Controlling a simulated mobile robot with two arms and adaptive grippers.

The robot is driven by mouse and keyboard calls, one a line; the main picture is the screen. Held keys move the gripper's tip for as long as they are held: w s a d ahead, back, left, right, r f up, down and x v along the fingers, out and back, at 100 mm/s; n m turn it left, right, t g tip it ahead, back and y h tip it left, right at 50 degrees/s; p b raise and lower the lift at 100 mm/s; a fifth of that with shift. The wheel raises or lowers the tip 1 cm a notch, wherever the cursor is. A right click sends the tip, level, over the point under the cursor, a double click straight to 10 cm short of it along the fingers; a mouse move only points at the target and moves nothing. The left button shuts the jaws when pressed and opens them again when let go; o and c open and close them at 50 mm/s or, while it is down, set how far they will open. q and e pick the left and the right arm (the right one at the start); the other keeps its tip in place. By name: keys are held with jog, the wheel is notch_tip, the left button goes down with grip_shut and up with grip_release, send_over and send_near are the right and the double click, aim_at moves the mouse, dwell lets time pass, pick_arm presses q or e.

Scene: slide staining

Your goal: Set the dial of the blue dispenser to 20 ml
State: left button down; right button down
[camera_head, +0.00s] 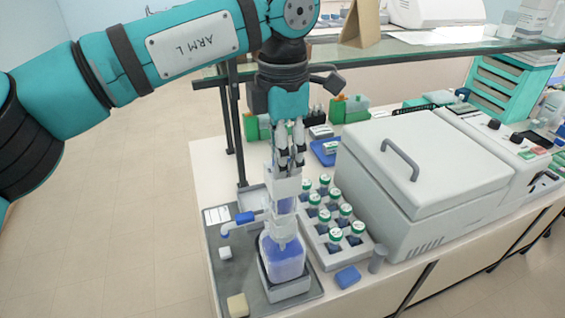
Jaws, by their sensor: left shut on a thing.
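The blue dispenser is a bottle-top unit on a square clear bottle of blue liquid (283,262). It stands upright in a grey square holder (290,291) on a dark tray. Its pale pump column (286,205) rises from the bottle, and a spout with a blue part (244,217) points left. My left gripper (288,163) points down from above, shut on the top of the dispenser. The fingers cover part of that top. The dial's marks and setting are too small to read. My right gripper is not in view.
A grey rack (328,260) of green-capped vials stands close right of the dispenser. A white lidded machine (415,175) is behind it to the right. A glass shelf (400,47) crosses above. A blue block (347,277) lies near the front edge.

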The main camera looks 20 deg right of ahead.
pick_arm(q)
jog(key=n+b, duration=0.2)
jog(key=n, duration=0.2)
jog(key=shift+n, duration=0.3)
jog(key=shift+n+b, duration=0.65)
jog(key=shift+n, duration=1.25)
jog(key=shift+r, duration=0.1)
jog(key=c, duration=1)
grip_release()
notch_tip(320, 180, up, 12)
